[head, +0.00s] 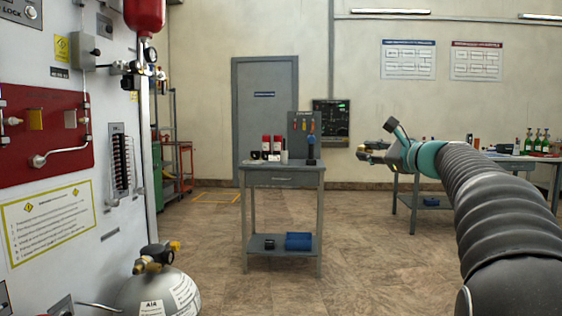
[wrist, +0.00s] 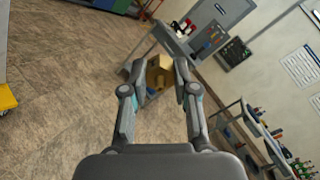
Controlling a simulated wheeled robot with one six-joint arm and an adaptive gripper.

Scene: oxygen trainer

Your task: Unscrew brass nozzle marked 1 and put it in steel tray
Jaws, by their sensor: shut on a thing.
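My gripper (head: 372,153) is held up in open air to the right of the middle in the head view. In the wrist view my gripper (wrist: 158,76) is shut on a brass-coloured block-like piece, the brass nozzle (wrist: 158,71), between its two fingertips. No number can be read on it. At the left of the head view a red panel (head: 45,152) carries brass-coloured fittings (head: 37,119) and a silver lever. I cannot make out a steel tray in either view.
A grey workbench (head: 283,177) with red cans stands in the middle, a blue bin (head: 299,241) on its lower shelf. Another table (head: 513,157) with green bottles is behind my arm. A gas cylinder (head: 158,290) stands front left. Floor between is open.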

